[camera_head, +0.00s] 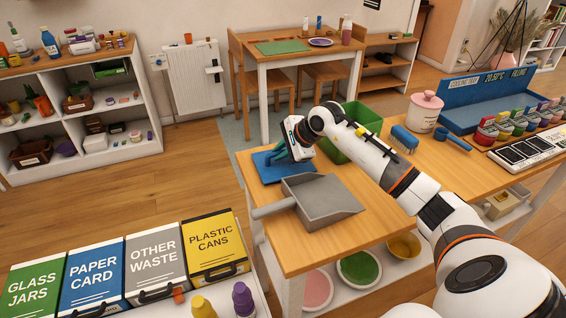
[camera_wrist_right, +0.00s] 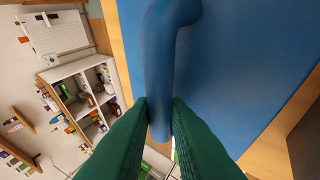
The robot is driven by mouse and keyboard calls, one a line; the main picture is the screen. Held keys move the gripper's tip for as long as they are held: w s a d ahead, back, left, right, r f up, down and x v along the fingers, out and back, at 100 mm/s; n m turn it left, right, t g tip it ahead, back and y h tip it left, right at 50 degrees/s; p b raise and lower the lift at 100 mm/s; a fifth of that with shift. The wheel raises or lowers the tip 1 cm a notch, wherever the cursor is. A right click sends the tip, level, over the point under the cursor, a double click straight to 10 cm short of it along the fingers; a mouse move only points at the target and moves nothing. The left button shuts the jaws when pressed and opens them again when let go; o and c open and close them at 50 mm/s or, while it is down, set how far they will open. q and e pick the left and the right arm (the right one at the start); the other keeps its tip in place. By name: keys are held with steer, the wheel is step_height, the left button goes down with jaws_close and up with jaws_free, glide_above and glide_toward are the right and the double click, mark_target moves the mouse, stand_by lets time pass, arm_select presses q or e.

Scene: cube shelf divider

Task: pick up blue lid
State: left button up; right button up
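The blue lid (camera_head: 265,173) is a flat blue panel near the far left corner of the wooden table, partly hidden by my right gripper (camera_head: 281,152). In the right wrist view, the lid (camera_wrist_right: 235,70) fills the upper right, with a rounded blue bar handle (camera_wrist_right: 160,60) on it. The green fingers of my right gripper (camera_wrist_right: 160,108) lie on both sides of this handle and appear to touch it. I cannot tell whether the lid is clear of the table. My left gripper is not in view.
A grey dustpan (camera_head: 322,203) lies close in front of the lid on the wooden table (camera_head: 310,248). A green bin (camera_head: 361,117) stands behind my right arm. A blue brush (camera_head: 404,139) and pink jar (camera_head: 425,112) are farther right. Labelled waste bins (camera_head: 153,258) stand front left.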

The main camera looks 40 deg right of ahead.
jaws_close()
